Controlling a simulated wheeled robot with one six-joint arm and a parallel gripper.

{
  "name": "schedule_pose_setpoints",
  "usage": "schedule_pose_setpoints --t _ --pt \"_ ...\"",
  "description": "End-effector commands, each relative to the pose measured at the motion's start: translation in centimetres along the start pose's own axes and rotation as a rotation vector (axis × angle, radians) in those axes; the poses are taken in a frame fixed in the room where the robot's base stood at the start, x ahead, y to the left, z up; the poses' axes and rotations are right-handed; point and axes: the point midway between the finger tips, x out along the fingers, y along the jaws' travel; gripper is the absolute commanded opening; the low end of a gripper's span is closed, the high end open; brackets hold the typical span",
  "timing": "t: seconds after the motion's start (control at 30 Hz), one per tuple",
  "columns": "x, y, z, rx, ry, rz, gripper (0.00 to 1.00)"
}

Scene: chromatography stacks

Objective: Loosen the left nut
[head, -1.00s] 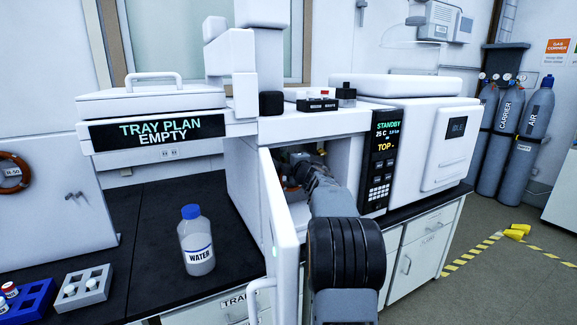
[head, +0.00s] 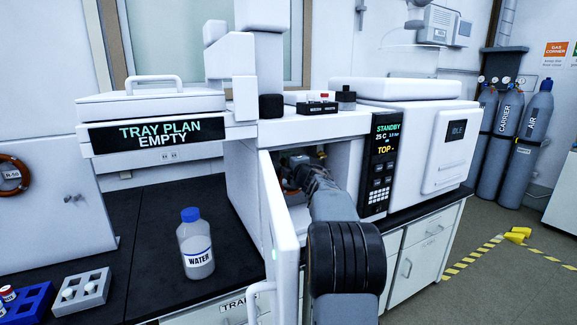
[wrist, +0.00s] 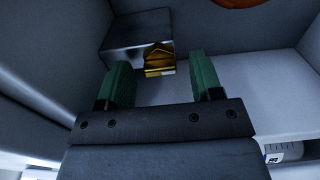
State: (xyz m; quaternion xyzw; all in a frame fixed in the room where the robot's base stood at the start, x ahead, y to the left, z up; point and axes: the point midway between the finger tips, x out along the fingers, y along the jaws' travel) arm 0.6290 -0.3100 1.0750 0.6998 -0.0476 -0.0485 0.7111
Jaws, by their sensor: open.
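In the wrist view a brass-coloured nut (wrist: 158,58) sits at the lower edge of a grey metal block (wrist: 138,38) inside the white oven compartment. My gripper (wrist: 160,66) is open, with one green finger on each side of the nut in the picture. Gaps show between the nut and both fingers, and the nut lies nearer the left one. I cannot tell whether the fingertips reach its depth. Only one nut shows clearly. In the head view my arm enters the open compartment, and the gripper's fingers are hidden.
The open oven door (head: 280,220) stands just left of my arm, and the control panel (head: 380,165) is on the right. An orange-red curved part (wrist: 240,3) shows at the wrist view's top edge. A water bottle (head: 195,245) stands on the black bench left of the door.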

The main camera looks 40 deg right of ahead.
Motion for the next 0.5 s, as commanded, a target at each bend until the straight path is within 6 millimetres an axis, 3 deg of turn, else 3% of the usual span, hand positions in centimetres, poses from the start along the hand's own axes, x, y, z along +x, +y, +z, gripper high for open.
schedule_pose_setpoints --t 0.27,0.5 --pt "-0.6 0.0 0.1 0.0 -0.001 0.001 0.6" --pt "-4.8 0.1 0.1 0.0 -0.002 0.002 0.6"
